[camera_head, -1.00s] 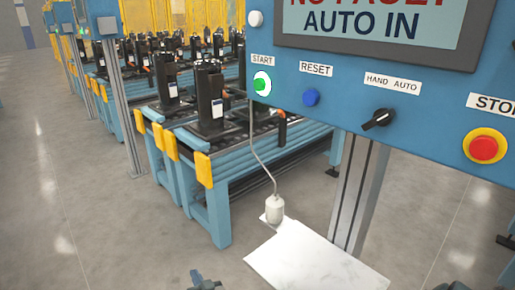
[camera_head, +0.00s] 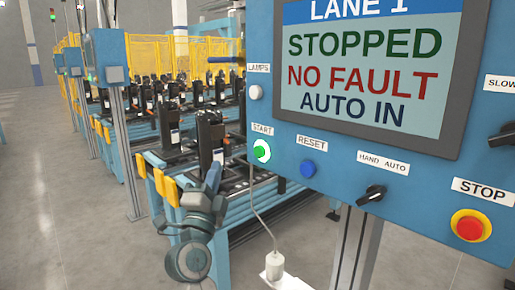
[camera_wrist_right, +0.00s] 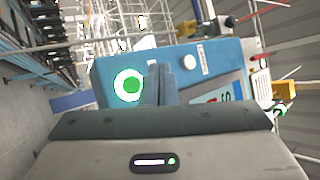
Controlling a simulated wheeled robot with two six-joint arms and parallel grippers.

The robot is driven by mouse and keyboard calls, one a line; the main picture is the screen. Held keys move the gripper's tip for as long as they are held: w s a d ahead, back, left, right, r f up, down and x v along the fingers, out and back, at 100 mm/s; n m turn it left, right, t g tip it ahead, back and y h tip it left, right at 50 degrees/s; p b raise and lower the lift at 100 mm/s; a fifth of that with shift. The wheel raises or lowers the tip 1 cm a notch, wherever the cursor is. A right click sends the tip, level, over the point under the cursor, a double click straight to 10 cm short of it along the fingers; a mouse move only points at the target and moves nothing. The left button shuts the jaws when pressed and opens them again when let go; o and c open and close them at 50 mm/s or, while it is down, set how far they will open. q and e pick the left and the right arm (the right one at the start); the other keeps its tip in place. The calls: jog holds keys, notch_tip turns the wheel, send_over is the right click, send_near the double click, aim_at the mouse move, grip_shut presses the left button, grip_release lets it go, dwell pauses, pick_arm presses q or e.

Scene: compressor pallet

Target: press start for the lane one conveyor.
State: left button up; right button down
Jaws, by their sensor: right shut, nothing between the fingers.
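The blue control panel (camera_head: 340,168) has a screen (camera_head: 370,60) reading LANE 1, STOPPED, NO FAULT, AUTO IN. The green START button (camera_head: 261,151) with a pale ring sits at its lower left, under a START label (camera_head: 262,129). My right gripper (camera_head: 213,176) is left of the button in the head view, with its fingers together and empty. In the right wrist view the button (camera_wrist_right: 128,85) shows just left of the shut fingers (camera_wrist_right: 160,84). I see no contact with it. My left gripper is out of view.
Next to START are a blue RESET button (camera_head: 307,168), a black HAND AUTO knob (camera_head: 371,194) and a red STOP button (camera_head: 470,227). A lamp button (camera_head: 255,93) is above START. The conveyor with black units (camera_head: 172,126) stands behind my gripper.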

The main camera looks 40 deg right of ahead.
aim_at(259, 152)
jog(key=shift+s+r+m, duration=0.3)
jog(key=shift+r+m, duration=0.1)
jog(key=shift+r, duration=0.1)
jog(key=shift+d, duration=0.15)
jog(key=d+p, duration=0.2)
jog(key=d, duration=0.6)
jog(key=shift+w+d, duration=0.35)
jog(key=shift+w, duration=0.05)
dwell(1.6)
jog(key=shift+d+p, duration=0.45)
